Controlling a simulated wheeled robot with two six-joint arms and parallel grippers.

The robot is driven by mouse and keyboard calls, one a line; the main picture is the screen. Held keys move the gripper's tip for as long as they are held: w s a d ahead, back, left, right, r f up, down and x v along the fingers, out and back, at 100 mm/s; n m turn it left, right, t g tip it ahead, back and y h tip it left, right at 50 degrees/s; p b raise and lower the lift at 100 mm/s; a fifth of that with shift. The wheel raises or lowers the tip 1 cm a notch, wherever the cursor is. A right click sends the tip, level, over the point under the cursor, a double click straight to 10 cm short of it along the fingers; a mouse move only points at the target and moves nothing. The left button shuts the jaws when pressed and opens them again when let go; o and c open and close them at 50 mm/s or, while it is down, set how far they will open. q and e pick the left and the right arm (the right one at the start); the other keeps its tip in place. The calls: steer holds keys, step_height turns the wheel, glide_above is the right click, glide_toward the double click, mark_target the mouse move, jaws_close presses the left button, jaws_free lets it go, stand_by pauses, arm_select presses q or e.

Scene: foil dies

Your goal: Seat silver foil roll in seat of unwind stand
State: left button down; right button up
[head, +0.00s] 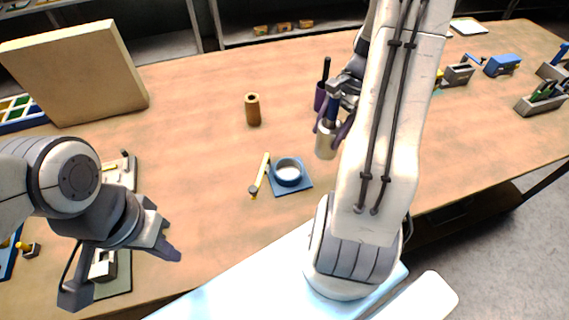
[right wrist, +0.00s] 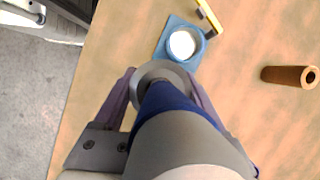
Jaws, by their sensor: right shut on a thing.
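The silver foil roll (head: 326,141) is a short silver cylinder below a dark blue part. My right gripper (head: 334,128) is shut on it and holds it upright above the table, behind and right of the stand. In the right wrist view the roll's silver end (right wrist: 160,74) shows between the purple fingers. The unwind stand (head: 304,184) is a blue square plate with a round, pale-centred seat. It also shows in the right wrist view (right wrist: 167,37), just beyond the roll, with the seat empty. My left gripper (head: 125,274) is open and empty at the lower left.
A yellow bar (head: 260,175) lies just left of the stand. A brown roll (head: 253,110) stands behind it. A large tan box (head: 75,72) stands at the back left. Table between is clear.

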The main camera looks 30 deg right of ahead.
steer(key=w+a+f+p, duration=0.1)
steer(key=a+f, duration=0.1)
steer(key=f, duration=0.1)
steer(key=w+a+f+p, duration=0.1)
steer(key=w+a+f, duration=0.1)
steer(key=a+f, duration=0.1)
steer(key=w+a+f+p, duration=0.1)
steer(key=w+a+f, duration=0.1)
steer(key=a+f, duration=0.1)
steer(key=shift+w+a+f, duration=0.15)
steer(key=shift+a+f, duration=0.1)
steer(key=shift+f, duration=0.45)
steer(key=shift+f, duration=0.15)
steer(key=o, duration=1.6)
steer(key=shift+c, duration=0.2)
